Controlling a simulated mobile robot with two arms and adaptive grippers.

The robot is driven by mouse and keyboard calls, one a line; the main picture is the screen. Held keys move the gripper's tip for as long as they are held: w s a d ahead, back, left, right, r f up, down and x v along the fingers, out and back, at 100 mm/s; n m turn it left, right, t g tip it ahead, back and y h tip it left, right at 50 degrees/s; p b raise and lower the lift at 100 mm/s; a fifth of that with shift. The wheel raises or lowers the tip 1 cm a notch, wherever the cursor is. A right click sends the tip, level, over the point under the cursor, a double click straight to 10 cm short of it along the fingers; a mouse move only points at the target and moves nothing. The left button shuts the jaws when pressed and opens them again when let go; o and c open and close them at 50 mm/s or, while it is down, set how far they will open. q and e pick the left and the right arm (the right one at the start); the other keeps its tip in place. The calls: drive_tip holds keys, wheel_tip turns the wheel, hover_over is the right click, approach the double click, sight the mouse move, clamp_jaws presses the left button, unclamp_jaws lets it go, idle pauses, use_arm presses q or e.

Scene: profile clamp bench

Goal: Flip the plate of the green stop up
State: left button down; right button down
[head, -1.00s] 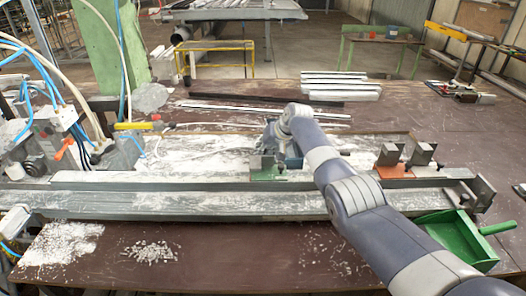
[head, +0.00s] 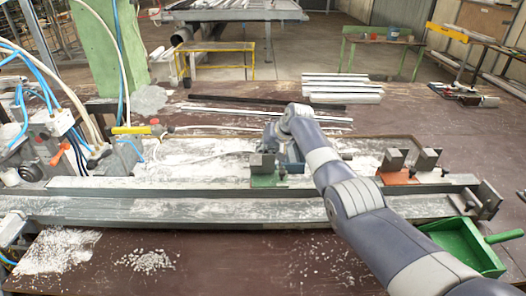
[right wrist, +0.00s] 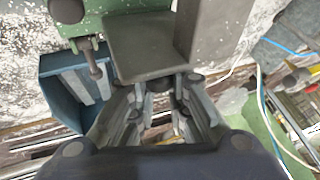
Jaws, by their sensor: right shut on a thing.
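The green stop (head: 265,181) sits behind the long grey rail, a little right of the middle in the head view, with a grey plate (head: 262,163) above its green base. In the right wrist view, the green base (right wrist: 110,18) is at the top and the flat grey plate (right wrist: 150,45) lies in front of my fingers. My right gripper (right wrist: 172,82) is shut on that plate's near edge. In the head view my right arm partly hides the stop, and the fingers are hard to make out. My left gripper is not in view.
The orange stop (head: 396,176) stands to the right on the same rail (head: 150,207). A green scoop (head: 465,243) lies at the front right. White profiles (head: 342,88) lie at the back. Hoses and a clamp unit crowd the left. A blue tray-like part (right wrist: 62,85) is close beside the fingers.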

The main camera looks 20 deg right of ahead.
drive_tip(key=shift+w+d+r, duration=0.2)
drive_tip(key=shift+d+r, duration=0.15)
idle(0.6)
drive_tip(key=c, duration=1.6)
unclamp_jaws()
drive_tip(key=shift+o, duration=0.6)
drive_tip(key=shift+s+d+f, duration=0.15)
drive_tip(key=shift+s+f, duration=0.05)
drive_tip(key=v, duration=1.2)
